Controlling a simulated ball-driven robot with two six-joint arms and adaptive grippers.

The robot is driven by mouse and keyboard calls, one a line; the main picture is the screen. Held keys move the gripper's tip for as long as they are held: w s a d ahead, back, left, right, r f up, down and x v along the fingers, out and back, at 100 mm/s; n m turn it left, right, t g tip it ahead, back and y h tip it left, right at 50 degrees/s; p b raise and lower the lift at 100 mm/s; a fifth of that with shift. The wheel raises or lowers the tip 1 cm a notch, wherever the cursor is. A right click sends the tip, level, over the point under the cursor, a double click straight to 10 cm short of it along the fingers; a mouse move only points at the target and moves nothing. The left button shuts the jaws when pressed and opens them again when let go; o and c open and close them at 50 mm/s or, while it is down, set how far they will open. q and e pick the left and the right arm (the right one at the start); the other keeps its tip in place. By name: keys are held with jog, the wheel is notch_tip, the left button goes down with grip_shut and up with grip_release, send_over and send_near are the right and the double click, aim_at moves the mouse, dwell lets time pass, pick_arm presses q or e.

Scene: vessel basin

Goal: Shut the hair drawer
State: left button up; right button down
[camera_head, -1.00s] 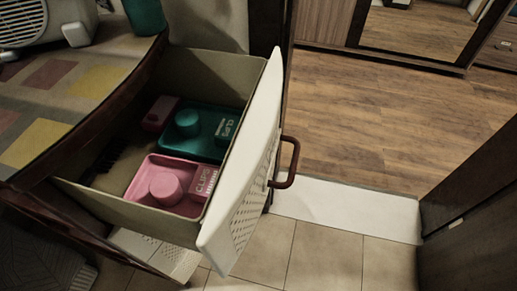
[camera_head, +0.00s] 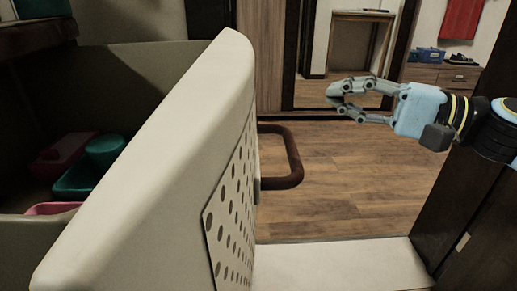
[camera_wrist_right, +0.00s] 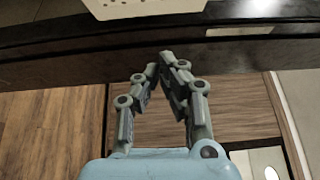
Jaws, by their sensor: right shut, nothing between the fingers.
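The hair drawer stands open on the left of the head view, its white front panel (camera_head: 150,165) with a perforated patch facing right. A brown handle (camera_head: 292,158) sticks out from that front. Pink and teal containers (camera_head: 92,165) lie inside the drawer. My right gripper (camera_head: 335,98) is to the right of the handle and apart from it, shut and empty. In the right wrist view its fingertips (camera_wrist_right: 166,60) meet, with a dark edge beyond them. My left gripper is not in view.
A dark wooden panel (camera_head: 465,220) stands close on the right, beside my right arm. Wooden floor (camera_head: 350,190) lies open beyond the drawer front. A mirror, cabinet (camera_head: 440,74) and red towel (camera_head: 462,18) are at the back.

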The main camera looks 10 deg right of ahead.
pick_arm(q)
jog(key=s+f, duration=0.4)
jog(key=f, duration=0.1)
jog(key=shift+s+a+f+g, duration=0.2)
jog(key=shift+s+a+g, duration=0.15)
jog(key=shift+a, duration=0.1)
pick_arm(e)
jog(key=w+a+f, duration=0.2)
jog(key=w+a, duration=0.4)
jog(key=a, duration=0.5)
jog(key=shift+w+a+f+n, duration=0.15)
jog(key=shift+w+a+n, duration=0.05)
jog(key=shift+w+n, duration=0.1)
